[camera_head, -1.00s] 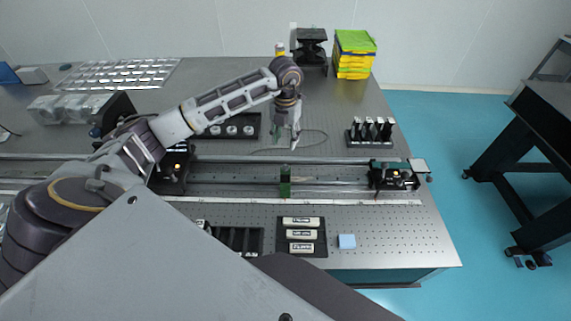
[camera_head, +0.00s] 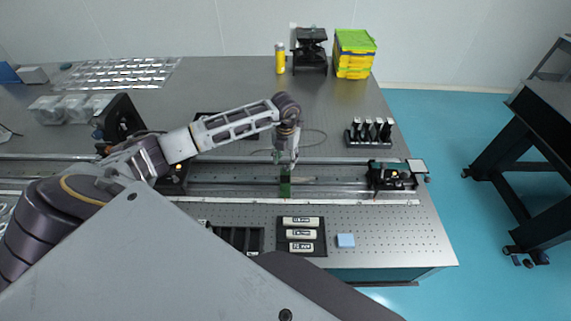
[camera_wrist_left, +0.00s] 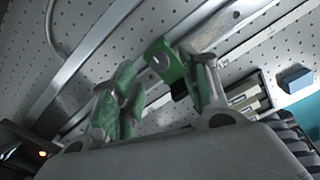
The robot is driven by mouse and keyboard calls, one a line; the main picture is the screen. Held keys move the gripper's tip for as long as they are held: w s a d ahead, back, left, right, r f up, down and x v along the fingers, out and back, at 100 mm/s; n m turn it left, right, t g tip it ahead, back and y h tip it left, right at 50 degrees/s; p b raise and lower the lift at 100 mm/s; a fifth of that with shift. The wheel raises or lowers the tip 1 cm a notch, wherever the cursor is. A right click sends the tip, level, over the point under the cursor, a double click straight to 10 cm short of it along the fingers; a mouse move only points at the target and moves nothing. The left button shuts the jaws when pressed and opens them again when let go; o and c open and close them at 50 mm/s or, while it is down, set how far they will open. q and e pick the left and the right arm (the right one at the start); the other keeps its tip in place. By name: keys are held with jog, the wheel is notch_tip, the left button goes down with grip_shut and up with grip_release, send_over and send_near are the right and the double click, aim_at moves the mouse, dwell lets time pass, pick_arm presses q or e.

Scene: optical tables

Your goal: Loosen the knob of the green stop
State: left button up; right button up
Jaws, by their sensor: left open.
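The green stop (camera_head: 285,187) sits on the rail (camera_head: 235,188) near the front of the optical table. In the left wrist view the green stop (camera_wrist_left: 168,62) is a bracket-like block. Its knob cannot be told apart clearly. My left gripper (camera_head: 286,165) points down just behind and above the stop in the head view. In the left wrist view its fingers are spread apart (camera_wrist_left: 160,92), with the stop beyond and between their tips, closer to the right finger. I cannot tell whether they touch it. My right gripper is not in view.
A black carriage (camera_head: 392,177) stands on the rail to the right. In front lie a black tray with labelled white pieces (camera_head: 301,222) and a blue block (camera_head: 346,240). A holder of upright posts (camera_head: 369,133) stands behind right. A ruler strip (camera_head: 350,201) runs along the rail.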

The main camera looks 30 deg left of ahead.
aim_at(286, 167)
pick_arm(q)
jog(key=shift+f, duration=2.05)
grip_shut()
